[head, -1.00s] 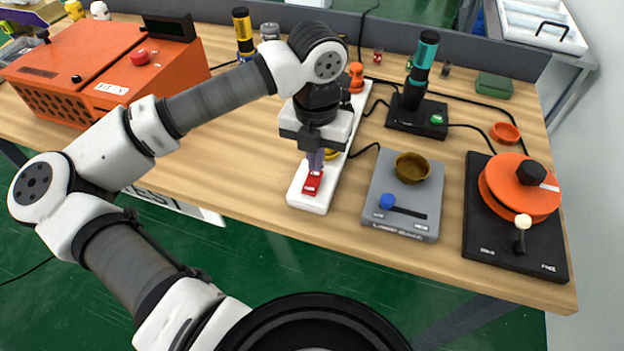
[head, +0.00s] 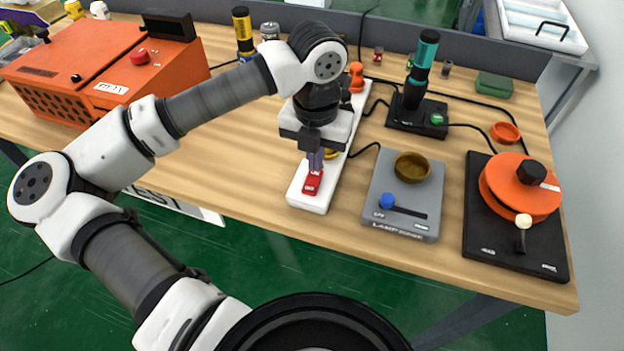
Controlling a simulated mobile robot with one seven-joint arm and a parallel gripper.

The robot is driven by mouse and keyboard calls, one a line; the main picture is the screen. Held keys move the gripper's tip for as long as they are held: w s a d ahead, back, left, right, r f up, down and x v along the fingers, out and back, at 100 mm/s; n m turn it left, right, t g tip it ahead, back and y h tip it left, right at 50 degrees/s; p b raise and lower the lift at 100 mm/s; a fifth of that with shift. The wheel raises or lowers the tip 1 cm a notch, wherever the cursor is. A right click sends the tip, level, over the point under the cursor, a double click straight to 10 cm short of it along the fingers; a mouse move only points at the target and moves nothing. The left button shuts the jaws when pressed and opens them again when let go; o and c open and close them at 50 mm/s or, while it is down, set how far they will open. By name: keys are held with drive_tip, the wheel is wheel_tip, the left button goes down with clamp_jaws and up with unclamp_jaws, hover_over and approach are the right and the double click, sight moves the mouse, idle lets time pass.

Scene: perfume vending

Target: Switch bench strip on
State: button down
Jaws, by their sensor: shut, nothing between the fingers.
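The white bench strip (head: 309,202) lies on the wooden bench, running from the front edge toward the back. A red rocker switch (head: 313,183) sits at its near end. My gripper (head: 316,168) points down over the strip with its fingers closed and empty. The fingertips are at the far end of the red switch; I cannot tell whether they touch it. A yellow plug on the strip is partly hidden behind the fingers. An orange plug (head: 356,76) stands at the strip's far end.
Right of the strip are a grey lamp base (head: 403,228) with a blue knob, a black stand (head: 416,118) with a teal-topped cylinder, and an orange round device (head: 519,188) on a black plate. An orange machine (head: 110,75) stands at left. Bare bench lies left of the strip.

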drive_tip(key=shift+f+b, duration=1)
drive_tip(key=shift+b, duration=0.1)
idle(0.3)
drive_tip(key=shift+r+p, duration=1.5)
drive_tip(key=shift+r, duration=2.05)
